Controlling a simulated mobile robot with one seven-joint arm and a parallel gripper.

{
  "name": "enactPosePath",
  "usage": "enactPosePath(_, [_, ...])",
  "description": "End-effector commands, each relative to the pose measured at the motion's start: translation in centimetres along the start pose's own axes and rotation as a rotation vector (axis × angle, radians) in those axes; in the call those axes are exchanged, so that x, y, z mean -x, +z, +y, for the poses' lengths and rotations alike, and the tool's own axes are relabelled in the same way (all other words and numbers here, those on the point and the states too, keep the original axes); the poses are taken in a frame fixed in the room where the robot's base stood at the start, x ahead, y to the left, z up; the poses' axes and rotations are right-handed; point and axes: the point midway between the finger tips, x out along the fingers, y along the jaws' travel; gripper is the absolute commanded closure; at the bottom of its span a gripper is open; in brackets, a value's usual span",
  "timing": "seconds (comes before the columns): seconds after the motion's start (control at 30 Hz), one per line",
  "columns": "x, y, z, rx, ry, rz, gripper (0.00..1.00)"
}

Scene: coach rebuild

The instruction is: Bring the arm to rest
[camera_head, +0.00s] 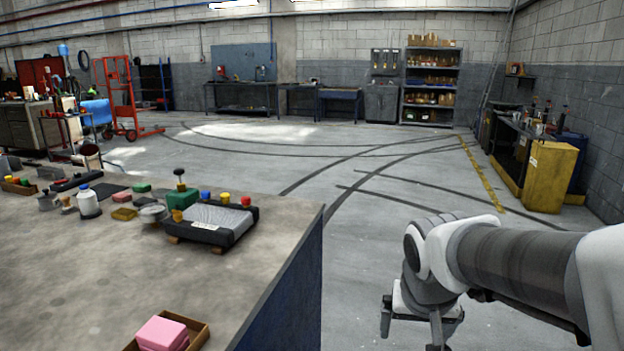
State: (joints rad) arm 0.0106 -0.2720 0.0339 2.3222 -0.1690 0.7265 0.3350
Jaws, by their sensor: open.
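My arm (515,258) reaches in from the right edge, its forearm roughly level. My gripper (412,330) hangs from its end, pointing down, with the two fingers apart and nothing seen between them. It is over the floor, to the right of the workbench (230,290) and clear of its edge. The lowest part of the fingers is close to the bottom of the picture.
On the bench stand a black and grey device (211,223) with coloured knobs, a white bottle (88,202), several small blocks, and a wooden tray (196,334) holding a pink block (162,334). A yellow cabinet (549,177) stands at the right wall. The middle floor is open.

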Motion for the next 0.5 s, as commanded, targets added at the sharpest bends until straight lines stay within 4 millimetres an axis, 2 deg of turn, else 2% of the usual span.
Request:
enactPosePath(0.03, [1.4,0.8,0.2,0.015,-0.012,0.018,0.04])
enactPosePath(0.2, [4.6,3.9,0.6,0.075,-0.052,0.053,0.04])
enactPosePath(0.5, [8.0,8.8,0.8,0.176,-0.124,0.112,0.04])
